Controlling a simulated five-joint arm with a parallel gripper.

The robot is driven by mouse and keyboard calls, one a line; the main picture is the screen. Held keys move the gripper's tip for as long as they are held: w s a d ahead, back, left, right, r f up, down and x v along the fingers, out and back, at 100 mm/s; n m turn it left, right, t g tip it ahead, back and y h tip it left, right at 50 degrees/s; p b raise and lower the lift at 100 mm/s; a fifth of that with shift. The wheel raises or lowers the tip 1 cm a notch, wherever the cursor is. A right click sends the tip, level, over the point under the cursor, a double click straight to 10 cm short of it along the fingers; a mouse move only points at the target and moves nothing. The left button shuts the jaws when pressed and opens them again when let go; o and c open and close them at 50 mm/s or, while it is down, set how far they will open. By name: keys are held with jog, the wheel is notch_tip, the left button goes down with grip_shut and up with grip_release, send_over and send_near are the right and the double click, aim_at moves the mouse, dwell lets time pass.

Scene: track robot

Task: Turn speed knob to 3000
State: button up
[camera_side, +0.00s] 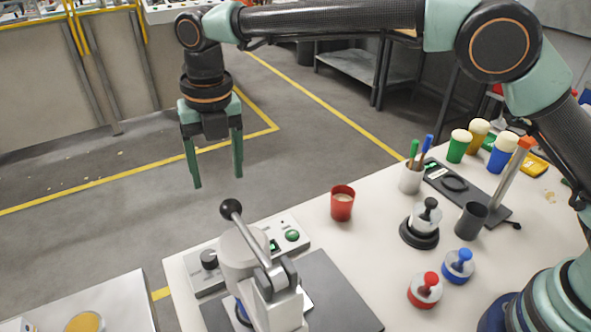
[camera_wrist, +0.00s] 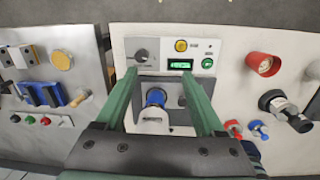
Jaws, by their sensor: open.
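The dark speed knob (camera_side: 209,259) sits at the left end of a light grey control panel (camera_side: 203,284). In the wrist view the knob (camera_wrist: 141,56) is left of a lit green display (camera_wrist: 180,64), whose digits are too small to read. My gripper (camera_side: 216,178) is open and empty, hanging in the air above the panel, apart from the knob. In the wrist view my gripper (camera_wrist: 161,76) has its fingers spread, with the left finger's tip just below the knob in the picture. The knob's pointer setting is too small to tell.
A press with a ball-ended lever (camera_side: 231,209) stands in front of the panel and partly hides it. A green button (camera_side: 292,236) is at the panel's right. A red cup (camera_side: 342,203), a dark stand (camera_side: 419,232) and two knobbed stamps (camera_side: 425,290) lie further right.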

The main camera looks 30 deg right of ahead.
aim_at(210, 255)
jog(key=a+f+n, duration=0.1)
jog(key=f, duration=0.4)
jog(key=s+a+f+n, duration=0.1)
jog(key=a+f+n, duration=0.1)
jog(key=f, duration=0.4)
jog(key=s+a+f+n, duration=0.1)
jog(key=a+f, duration=0.1)
jog(key=f, duration=0.3)
jog(key=shift+a+f+n, duration=0.1)
jog(key=shift+f+n, duration=0.1)
jog(key=shift+n, duration=0.1)
jog(key=shift+w, duration=0.1)
grip_shut()
